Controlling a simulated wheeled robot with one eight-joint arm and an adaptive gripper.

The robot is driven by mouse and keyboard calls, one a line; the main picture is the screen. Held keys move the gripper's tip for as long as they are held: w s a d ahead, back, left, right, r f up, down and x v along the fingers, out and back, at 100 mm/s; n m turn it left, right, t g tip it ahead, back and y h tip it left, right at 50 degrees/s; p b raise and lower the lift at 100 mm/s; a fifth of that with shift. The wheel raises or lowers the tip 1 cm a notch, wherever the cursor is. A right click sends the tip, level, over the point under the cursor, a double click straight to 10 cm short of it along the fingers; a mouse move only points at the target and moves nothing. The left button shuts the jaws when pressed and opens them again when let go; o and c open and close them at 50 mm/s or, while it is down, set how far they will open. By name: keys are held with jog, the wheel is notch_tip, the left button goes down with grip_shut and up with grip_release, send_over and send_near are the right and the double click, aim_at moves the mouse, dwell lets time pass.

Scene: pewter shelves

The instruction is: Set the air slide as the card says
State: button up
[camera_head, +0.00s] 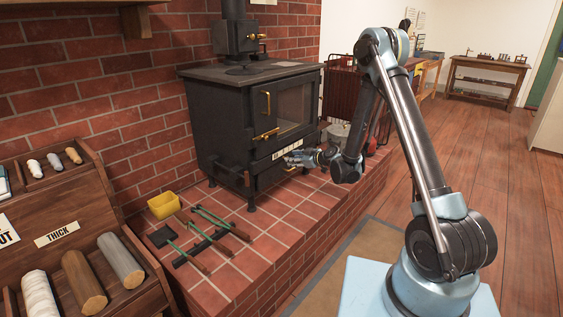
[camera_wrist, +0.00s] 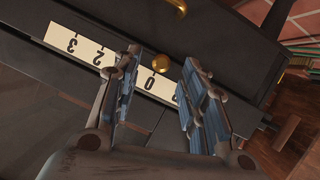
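The black stove (camera_head: 225,115) stands on the brick hearth. A white number strip (camera_head: 287,148) is on its lower front, by my gripper (camera_head: 300,158). In the wrist view the strip (camera_wrist: 72,43) shows 3, 2 and 0 from left to right, with parts hidden by my fingers. A small round brass knob (camera_wrist: 190,65) sits just above the strip, close to the right fingertip, to the right of the 0. My gripper (camera_wrist: 165,62) is open, its fingers apart with nothing held. Contact with the knob cannot be told. No readable card with a setting shows.
A wooden rack (camera_head: 60,215) with logs and a "THICK" label stands at far left. A brass handle (camera_head: 268,134) is on the stove above the strip.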

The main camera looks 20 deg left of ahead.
jog(key=shift+x, duration=1.4)
grip_shut()
jog(key=shift+a, duration=0.1)
